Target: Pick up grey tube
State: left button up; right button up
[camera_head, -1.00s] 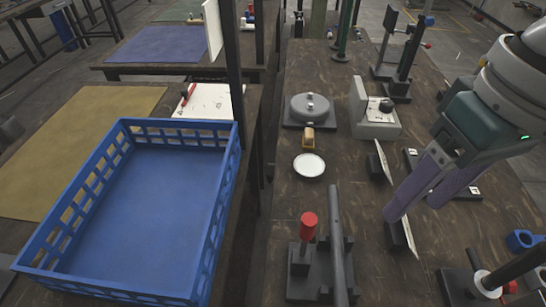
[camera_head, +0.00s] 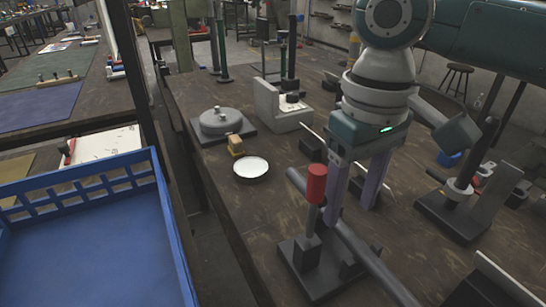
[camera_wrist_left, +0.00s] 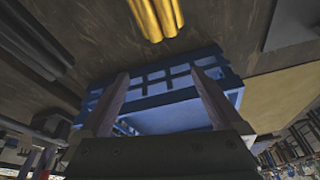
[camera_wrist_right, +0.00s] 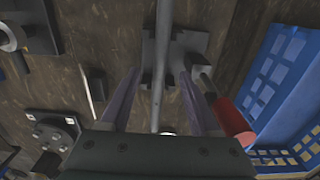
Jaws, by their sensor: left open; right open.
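The grey tube (camera_head: 372,258) lies slantwise across a dark fixture (camera_head: 314,262), just beside a red-handled post (camera_head: 316,186). My right gripper (camera_head: 352,205) points down over the tube's far part, with its fingers apart. In the right wrist view the tube (camera_wrist_right: 160,50) runs lengthwise between the two open fingers (camera_wrist_right: 157,78), with space on both sides. I cannot tell how far above it the fingertips are. My left gripper (camera_wrist_left: 160,80) shows only in the left wrist view, open and empty, with a blue crate beyond its fingers.
The blue crate (camera_head: 165,219) stands left across a gap. A white round dish (camera_head: 251,168), a yellow block (camera_head: 235,144) and a round grey device (camera_head: 220,121) sit on the table. Another press (camera_head: 460,205) stands to the right. Bare tabletop lies left of the fixture.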

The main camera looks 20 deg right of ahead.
aim_at(346, 227)
notch_tip(346, 227, down, 4)
jog(key=shift+f+b, duration=0.2)
jog(key=shift+b, duration=0.25)
grip_shut()
dwell(0.4)
